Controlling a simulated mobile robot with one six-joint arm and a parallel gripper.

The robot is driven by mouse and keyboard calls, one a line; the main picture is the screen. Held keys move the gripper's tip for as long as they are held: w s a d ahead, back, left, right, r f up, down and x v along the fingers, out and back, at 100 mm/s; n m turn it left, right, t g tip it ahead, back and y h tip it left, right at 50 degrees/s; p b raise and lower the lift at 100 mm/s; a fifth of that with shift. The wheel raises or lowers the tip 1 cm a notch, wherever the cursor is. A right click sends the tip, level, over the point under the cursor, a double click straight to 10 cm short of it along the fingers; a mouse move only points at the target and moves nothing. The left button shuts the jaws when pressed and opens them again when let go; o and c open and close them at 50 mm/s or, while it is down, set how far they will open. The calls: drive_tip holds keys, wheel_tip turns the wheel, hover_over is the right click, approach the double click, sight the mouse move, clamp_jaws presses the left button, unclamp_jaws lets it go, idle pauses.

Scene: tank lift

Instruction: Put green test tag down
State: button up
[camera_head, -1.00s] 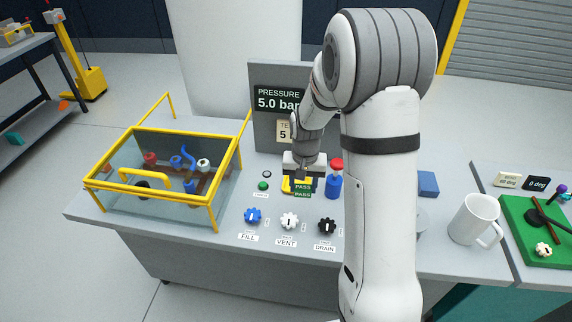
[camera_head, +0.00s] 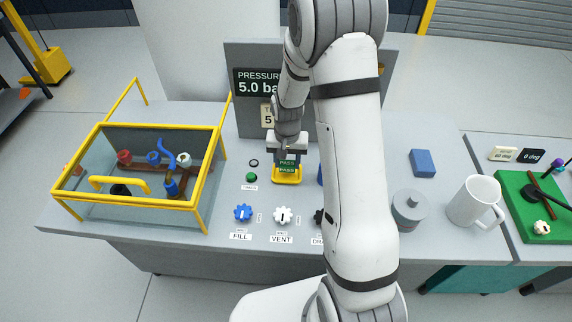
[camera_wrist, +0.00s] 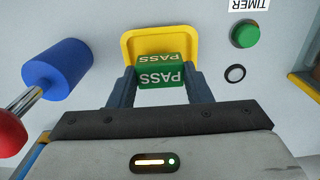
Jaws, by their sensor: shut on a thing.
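The green test tag (camera_head: 287,167) is marked PASS and is at a yellow tray (camera_head: 287,181) on the bench. My gripper (camera_head: 287,158) is shut on the tag and points down at the tray. In the wrist view the green tag (camera_wrist: 160,72) sits between the two fingers of my gripper (camera_wrist: 161,82), in front of the yellow tray (camera_wrist: 131,43). I cannot tell whether the tag touches the tray floor.
A blue cylinder with a red-tipped rod (camera_wrist: 57,68) stands beside the tray. A green timer button (camera_head: 251,177) is on its other side. FILL (camera_head: 243,212) and VENT (camera_head: 282,215) knobs lie in front. A yellow-framed glass tank (camera_head: 140,170) stands left; a white mug (camera_head: 474,202) stands right.

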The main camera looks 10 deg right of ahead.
wheel_tip(320, 180, down, 3)
drive_tip(key=shift+w+r, duration=0.1)
drive_tip(key=shift+r, duration=0.1)
